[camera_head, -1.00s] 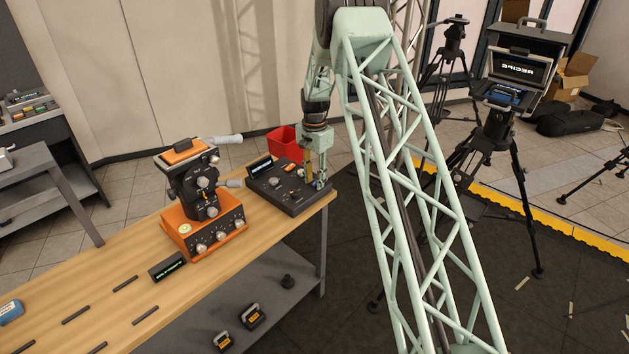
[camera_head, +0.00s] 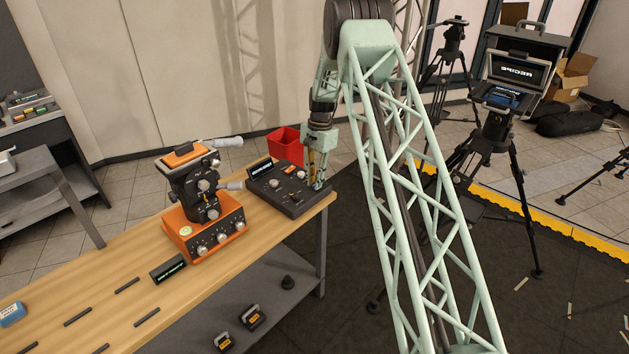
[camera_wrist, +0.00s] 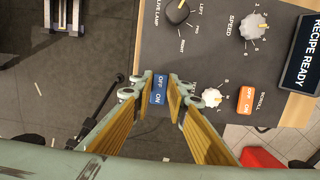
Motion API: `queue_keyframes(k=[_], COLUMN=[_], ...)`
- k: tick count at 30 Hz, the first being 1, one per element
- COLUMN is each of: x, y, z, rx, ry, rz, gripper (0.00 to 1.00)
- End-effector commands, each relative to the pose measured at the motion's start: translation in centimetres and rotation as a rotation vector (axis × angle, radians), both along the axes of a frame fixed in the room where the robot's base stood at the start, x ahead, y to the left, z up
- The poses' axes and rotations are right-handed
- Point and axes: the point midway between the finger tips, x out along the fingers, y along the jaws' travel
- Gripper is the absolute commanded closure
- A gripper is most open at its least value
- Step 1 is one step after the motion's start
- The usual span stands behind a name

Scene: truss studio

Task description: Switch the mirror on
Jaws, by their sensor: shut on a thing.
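The dark control panel (camera_head: 290,187) stands at the right end of the wooden table. In the wrist view, a blue rocker switch (camera_wrist: 159,88) marked OFF and ON sits near the panel's edge. My gripper (camera_wrist: 160,92) has a fingertip on each side of it and is shut on it. Any label naming this switch is hidden. An orange rocker (camera_wrist: 247,100) labelled SCROLL, also marked OFF and ON, lies to its right. In the head view, my gripper (camera_head: 318,178) is at the panel's right end, and the switch is too small to make out.
A SPEED knob (camera_wrist: 254,26), a small white knob (camera_wrist: 212,97), a black lamp selector (camera_wrist: 177,11) and a RECIPE READY display (camera_wrist: 303,55) share the panel. An orange device with levers (camera_head: 205,210) stands left of it. A red bin (camera_head: 286,145) is behind. The table's right edge is close.

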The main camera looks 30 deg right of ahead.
Motion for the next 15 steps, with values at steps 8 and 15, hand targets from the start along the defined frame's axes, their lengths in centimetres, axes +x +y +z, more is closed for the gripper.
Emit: queue_keyframes(k=[8,15], x=[0.03,0.07], y=[-0.30,-0.29], z=[0.02,0.07], rx=[0.084,0.101], ry=[0.034,0.038], rz=[0.000,0.001], gripper=[0.96,0.96])
